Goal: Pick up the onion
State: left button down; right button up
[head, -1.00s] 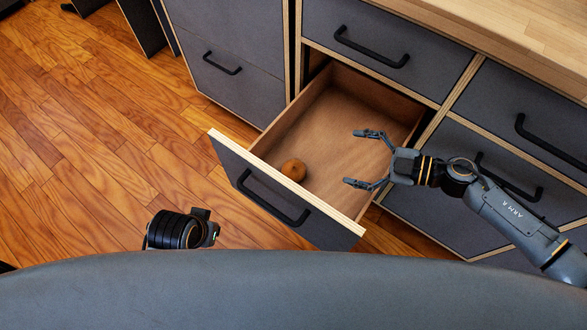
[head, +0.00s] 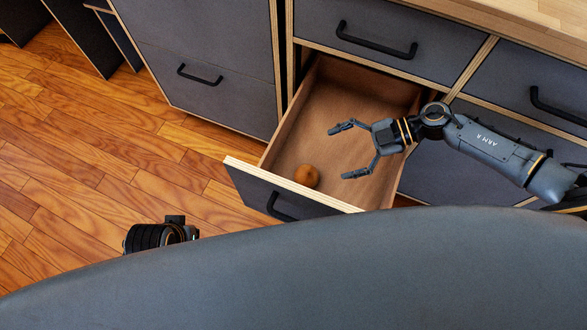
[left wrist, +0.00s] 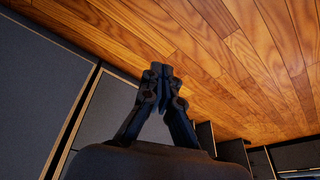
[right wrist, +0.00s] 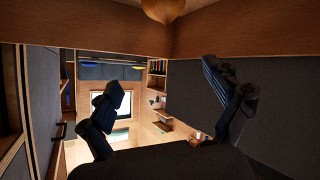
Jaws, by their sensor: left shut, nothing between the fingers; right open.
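The round brown onion (head: 306,176) lies in the open drawer (head: 292,187), near its front panel and left side. It also shows at the top edge of the right wrist view (right wrist: 162,9), partly cut off. My right gripper (head: 341,153) is open and empty over the drawer, to the upper right of the onion. Its two fingers stand apart in the right wrist view (right wrist: 165,80). My left gripper is shut and empty in the left wrist view (left wrist: 161,70). In the head view only a dark part of my left wrist shows, left of the drawer.
Grey cabinet fronts with black handles stand around the drawer, with a closed drawer (head: 375,45) above it. A wooden countertop (head: 530,22) runs along the upper right. The wooden floor (head: 90,150) to the left is clear.

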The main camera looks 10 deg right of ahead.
aim_at(317, 174)
notch_tip(317, 174, down, 8)
jog(key=b, duration=0.3)
jog(key=shift+s+r, duration=0.1)
jog(key=shift+r, duration=0.05)
jog(key=shift+a+f, duration=0.15)
jog(key=shift+f, duration=0.1)
jog(key=shift+a+f, duration=0.2)
jog(key=shift+a, duration=0.25)
jog(key=b+x, duration=0.1)
jog(key=x, duration=0.3)
jog(key=shift+x, duration=0.8)
jog(key=shift+a, duration=0.2)
jog(key=c, duration=1.2)
pick_arm(q)
jog(key=shift+t, duration=0.9)
jog(key=r, duration=0.1)
jog(key=w+r, duration=0.1)
jog(key=r, duration=0.2)
jog(key=shift+w+d+r, duration=0.15)
jog(key=shift+d+r, duration=0.2)
jog(key=shift+r, duration=0.05)
pick_arm(e)
jog(key=shift+c, duration=0.5)
